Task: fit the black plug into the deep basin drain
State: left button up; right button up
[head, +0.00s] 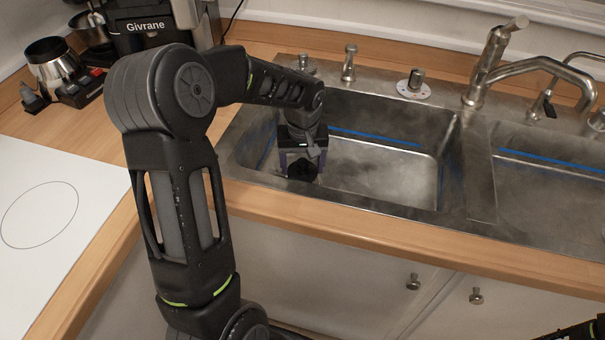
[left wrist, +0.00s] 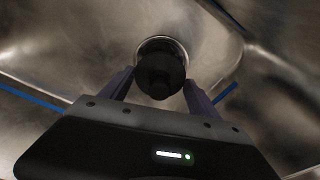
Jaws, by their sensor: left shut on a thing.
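The black plug (left wrist: 160,78) is held between the two purple fingers of my left gripper (left wrist: 159,92), which is shut on it. In the left wrist view the drain's bright metal ring (left wrist: 162,41) shows around the far side of the plug. The plug covers most of the drain opening, and I cannot tell whether it touches the ring. In the head view my left gripper (head: 301,164) points down inside the left basin (head: 385,180), near its left end, with the dark plug (head: 302,171) low between the fingers. My right gripper's fingers do not show.
The basin's walls and front rim (head: 340,200) surround my left gripper closely. A second basin (head: 550,195) lies to the right, with a faucet (head: 490,65) behind. A coffee machine (head: 150,25), metal cup (head: 52,62) and white board (head: 45,215) are at the left.

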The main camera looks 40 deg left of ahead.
aim_at(302, 174)
pick_arm(q)
jog(key=shift+f, duration=1.85)
jog(key=shift+f, duration=0.1)
jog(key=shift+f+b, duration=0.2)
jog(key=shift+b, duration=0.1)
jog(key=o, duration=1.3)
jog(key=shift+s, duration=0.15)
jog(key=shift+o, duration=0.4)
jog(key=shift+r+p, duration=0.35)
jog(key=shift+r, duration=0.15)
notch_tip(302, 174, up, 12)
jog(key=shift+s+d+f, duration=0.2)
jog(key=shift+s+d, duration=0.25)
